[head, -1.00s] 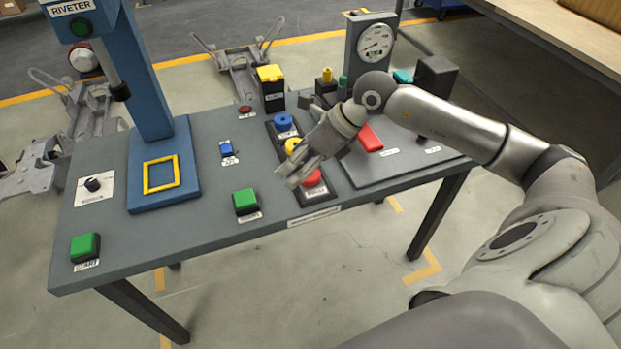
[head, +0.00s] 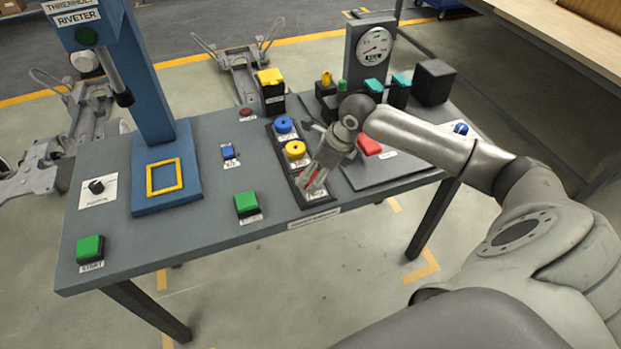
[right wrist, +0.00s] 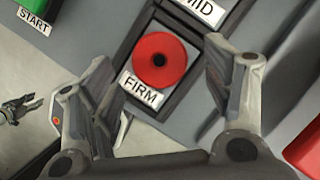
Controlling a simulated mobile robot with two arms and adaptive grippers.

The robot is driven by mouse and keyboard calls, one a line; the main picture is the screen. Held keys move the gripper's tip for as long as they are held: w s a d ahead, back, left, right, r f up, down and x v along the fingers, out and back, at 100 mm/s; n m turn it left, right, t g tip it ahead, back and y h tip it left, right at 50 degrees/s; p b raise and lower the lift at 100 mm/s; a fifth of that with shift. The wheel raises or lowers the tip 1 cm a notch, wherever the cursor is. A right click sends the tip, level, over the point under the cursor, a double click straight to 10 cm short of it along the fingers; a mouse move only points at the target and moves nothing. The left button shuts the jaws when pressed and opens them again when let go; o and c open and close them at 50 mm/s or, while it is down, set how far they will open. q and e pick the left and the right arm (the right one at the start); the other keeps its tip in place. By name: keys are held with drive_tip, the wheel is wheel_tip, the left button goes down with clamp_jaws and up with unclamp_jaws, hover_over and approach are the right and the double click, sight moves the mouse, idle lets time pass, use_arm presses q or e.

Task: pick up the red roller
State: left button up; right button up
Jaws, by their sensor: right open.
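The red roller (right wrist: 160,60) is a round red piece with a dark centre, seated in a dark holder labelled FIRM in the right wrist view. In the head view it is mostly hidden behind my right gripper (head: 310,187). The right gripper is open and empty, pointing down over the roller, with one finger on each side of it in the wrist view. I cannot tell how high above it the fingers are. A small gripper at the left edge of the wrist view (right wrist: 20,108) looks like my left one; its jaws are too small to judge.
The yellow roller (head: 295,150) and blue roller (head: 284,125) sit behind in the same row. A green button (head: 247,203) is to the left. A red block (head: 369,146) lies to the right on a raised plate. A blue riveter press (head: 150,90) stands further left.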

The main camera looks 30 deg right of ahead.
drive_tip(key=shift+x, duration=1)
drive_tip(key=c, duration=1.2)
drive_tip(key=shift+c, duration=0.2)
drive_tip(key=shift+r, duration=0.1)
